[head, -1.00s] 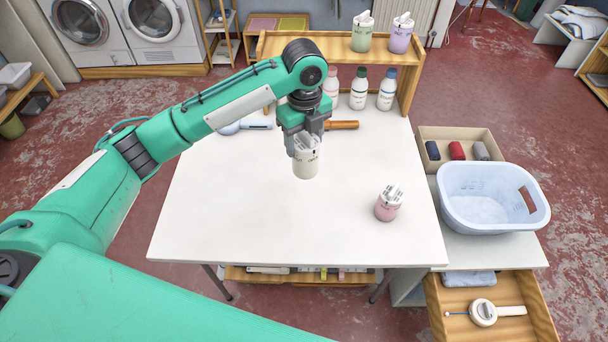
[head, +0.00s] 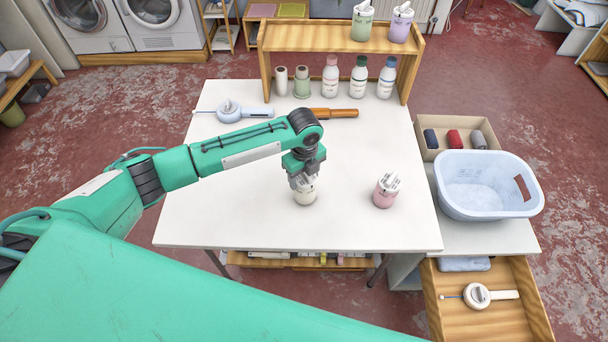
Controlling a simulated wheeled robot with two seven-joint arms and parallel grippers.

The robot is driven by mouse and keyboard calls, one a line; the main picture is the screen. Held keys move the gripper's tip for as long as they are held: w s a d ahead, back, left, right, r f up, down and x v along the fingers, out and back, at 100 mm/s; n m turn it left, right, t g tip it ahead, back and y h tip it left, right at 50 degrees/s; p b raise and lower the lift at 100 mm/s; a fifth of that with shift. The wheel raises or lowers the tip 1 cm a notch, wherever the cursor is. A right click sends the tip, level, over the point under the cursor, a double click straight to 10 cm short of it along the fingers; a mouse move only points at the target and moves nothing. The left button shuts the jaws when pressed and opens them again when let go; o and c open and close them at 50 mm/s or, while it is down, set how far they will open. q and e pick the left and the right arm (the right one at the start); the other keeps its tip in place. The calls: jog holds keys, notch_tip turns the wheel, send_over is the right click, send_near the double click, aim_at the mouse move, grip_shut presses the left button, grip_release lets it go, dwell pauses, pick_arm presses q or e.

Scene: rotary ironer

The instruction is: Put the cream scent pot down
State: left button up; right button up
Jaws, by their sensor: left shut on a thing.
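The cream scent pot (head: 305,197) is upright at the middle front of the white table (head: 230,215). My left gripper (head: 304,181) is above it, pointing down, shut on its top. The pot's base looks at or very near the tabletop; I cannot tell whether it touches. The gripper hides part of the pot's top. My right gripper is not in view.
A pink scent pot (head: 385,190) stands to the right on the table. A wooden shelf (head: 340,82) with bottles and pots is at the back. A blue basket (head: 486,190) stands at the right. The table's left front is clear.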

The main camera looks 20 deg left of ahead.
pick_arm(q)
jog(key=shift+f, duration=0.3)
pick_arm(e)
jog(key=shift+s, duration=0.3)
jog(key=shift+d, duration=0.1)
pick_arm(q)
jog(key=o, duration=1.3)
jog(key=shift+f, duration=0.1)
jog(key=shift+c, duration=0.2)
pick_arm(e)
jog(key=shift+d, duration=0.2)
pick_arm(q)
notch_tip(320, 180, up, 12)
jog(key=shift+r+b, duration=0.15)
jog(key=shift+b, duration=0.7)
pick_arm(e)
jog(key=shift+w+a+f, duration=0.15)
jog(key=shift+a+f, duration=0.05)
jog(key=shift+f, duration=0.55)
